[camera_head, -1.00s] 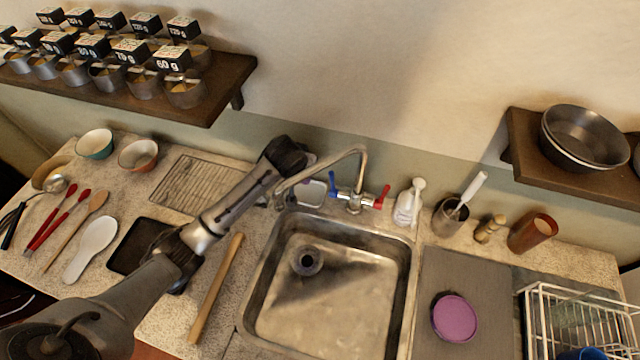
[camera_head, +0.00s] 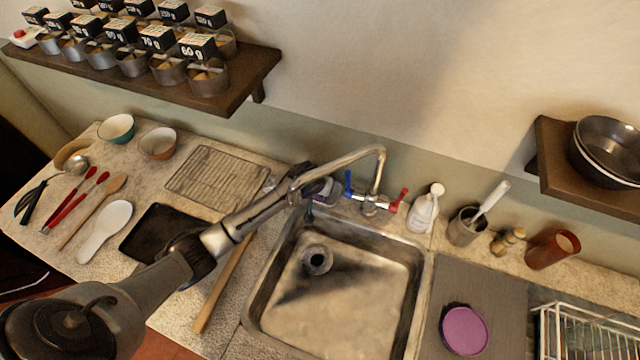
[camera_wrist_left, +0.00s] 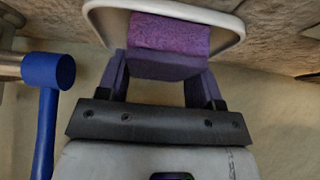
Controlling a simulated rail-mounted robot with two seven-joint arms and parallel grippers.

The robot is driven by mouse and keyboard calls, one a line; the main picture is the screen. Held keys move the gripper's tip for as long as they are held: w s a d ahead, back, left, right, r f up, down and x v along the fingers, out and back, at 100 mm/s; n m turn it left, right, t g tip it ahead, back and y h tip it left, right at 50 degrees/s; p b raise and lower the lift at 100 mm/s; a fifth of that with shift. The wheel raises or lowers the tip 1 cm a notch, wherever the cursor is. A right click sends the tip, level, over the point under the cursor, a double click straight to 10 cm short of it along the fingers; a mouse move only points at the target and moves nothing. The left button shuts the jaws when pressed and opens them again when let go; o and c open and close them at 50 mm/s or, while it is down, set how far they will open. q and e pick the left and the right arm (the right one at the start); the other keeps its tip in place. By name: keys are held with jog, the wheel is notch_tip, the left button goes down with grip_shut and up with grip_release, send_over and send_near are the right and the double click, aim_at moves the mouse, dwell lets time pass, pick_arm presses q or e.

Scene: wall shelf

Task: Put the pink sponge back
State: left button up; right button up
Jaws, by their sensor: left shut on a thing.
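The pink sponge (camera_wrist_left: 170,35) shows purplish-pink and rough at the top of the left wrist view. My left gripper (camera_wrist_left: 160,66) is shut on it, with a finger at each side. A white dish (camera_wrist_left: 237,27) with a raised rim lies behind and around the sponge in that view. I cannot tell whether the sponge touches the dish's bottom. In the head view my left gripper (camera_head: 312,184) is at the back edge of the sink, left of the faucet, and largely covers the sponge and dish. My right gripper is not in view.
The faucet (camera_head: 378,170) arches close to the gripper. Its blue handle (camera_wrist_left: 47,120) is at the left in the wrist view. The sink (camera_head: 350,290) is empty. A soap bottle (camera_head: 424,208) stands right of the faucet. A round purple thing (camera_head: 464,330) lies right of the sink.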

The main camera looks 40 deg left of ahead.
pick_arm(q)
jog(key=shift+f, duration=0.15)
jog(key=o, duration=0.8)
jog(key=shift+o, duration=0.2)
jog(key=shift+r, duration=0.3)
jog(key=shift+p+v, duration=0.5)
jog(key=shift+v, duration=2.15)
